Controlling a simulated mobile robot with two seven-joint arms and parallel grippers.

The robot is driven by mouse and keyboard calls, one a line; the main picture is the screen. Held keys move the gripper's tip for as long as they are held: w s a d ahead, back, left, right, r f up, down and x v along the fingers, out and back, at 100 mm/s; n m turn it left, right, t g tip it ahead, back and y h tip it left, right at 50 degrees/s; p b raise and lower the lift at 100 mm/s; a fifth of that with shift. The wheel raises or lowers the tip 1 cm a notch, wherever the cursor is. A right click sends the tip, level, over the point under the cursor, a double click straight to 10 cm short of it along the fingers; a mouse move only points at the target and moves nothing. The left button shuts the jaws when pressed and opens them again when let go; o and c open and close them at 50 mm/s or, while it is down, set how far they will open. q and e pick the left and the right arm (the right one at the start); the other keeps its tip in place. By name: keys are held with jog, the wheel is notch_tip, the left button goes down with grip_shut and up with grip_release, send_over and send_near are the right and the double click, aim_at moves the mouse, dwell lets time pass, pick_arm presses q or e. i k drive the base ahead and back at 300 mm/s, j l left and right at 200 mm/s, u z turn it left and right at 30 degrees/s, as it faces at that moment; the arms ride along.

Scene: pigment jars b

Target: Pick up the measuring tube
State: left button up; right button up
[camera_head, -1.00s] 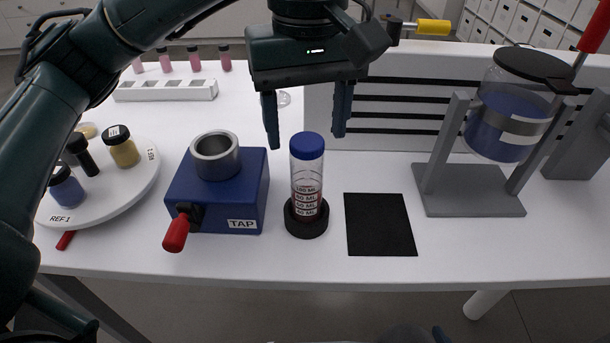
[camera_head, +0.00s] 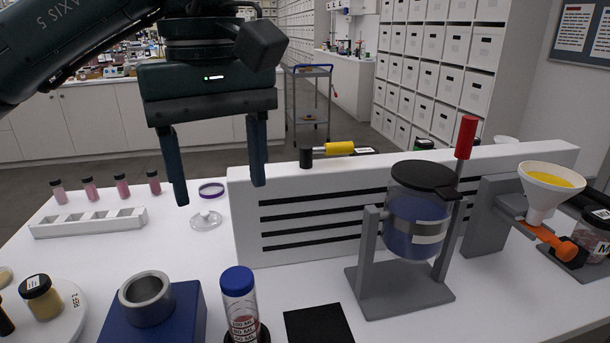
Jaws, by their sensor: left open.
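The measuring tube (camera_head: 241,310) is a clear tube with a blue cap and white-and-red volume labels. It stands upright in a dark round base (camera_head: 264,335) at the front of the table, its lower part cut off by the picture's bottom edge. My left gripper (camera_head: 219,194) is open and empty, fingers pointing down. In the picture it shows above the tube, apart from it, in front of the white slotted panel. My right gripper is not in view.
The blue tapping block (camera_head: 185,315) with a metal cup stands left of the tube, a black mat (camera_head: 318,326) right of it. A white slotted panel (camera_head: 245,220) rises behind. A blue-filled jar (camera_head: 415,225) sits in a grey stand (camera_head: 372,290). A white funnel (camera_head: 545,195) is at right.

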aim_at(242, 314)
jog(key=k, duration=1.45)
